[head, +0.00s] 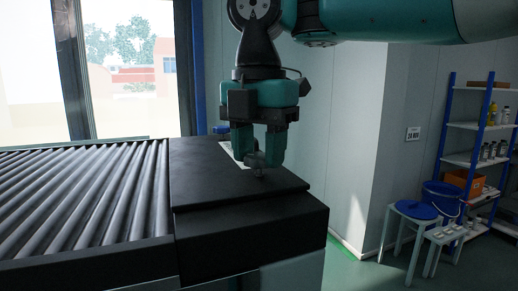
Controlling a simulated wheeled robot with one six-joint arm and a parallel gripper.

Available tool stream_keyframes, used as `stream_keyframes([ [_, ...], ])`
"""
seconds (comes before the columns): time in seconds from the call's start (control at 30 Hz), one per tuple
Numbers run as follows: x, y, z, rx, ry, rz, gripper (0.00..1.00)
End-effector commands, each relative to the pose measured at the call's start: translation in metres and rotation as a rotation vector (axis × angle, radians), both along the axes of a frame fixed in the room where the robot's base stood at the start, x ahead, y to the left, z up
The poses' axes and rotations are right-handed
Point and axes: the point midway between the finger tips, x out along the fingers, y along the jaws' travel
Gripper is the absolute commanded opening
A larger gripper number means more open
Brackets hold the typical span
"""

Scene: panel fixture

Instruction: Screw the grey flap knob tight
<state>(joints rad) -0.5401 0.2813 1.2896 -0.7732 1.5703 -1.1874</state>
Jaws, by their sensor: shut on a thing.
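My gripper (259,150) points straight down over the black panel block (225,180) at the end of the conveyor. It is shut on the small grey knob (258,164), which sits low between the fingertips, just above the block's top face. The fingers hide part of the knob. I cannot make out the flap's outline or how far the knob is screwed in.
A roller conveyor (85,195) adjoins the block on the left. A pale wall (345,130) stands behind. A whitish plate (232,153) lies behind the gripper.

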Motion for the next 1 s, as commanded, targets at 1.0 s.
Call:
stream_keyframes([
  [1.0, -0.0003, -0.0006, 0.0, -0.001, 0.0, -0.966, 0.2],
])
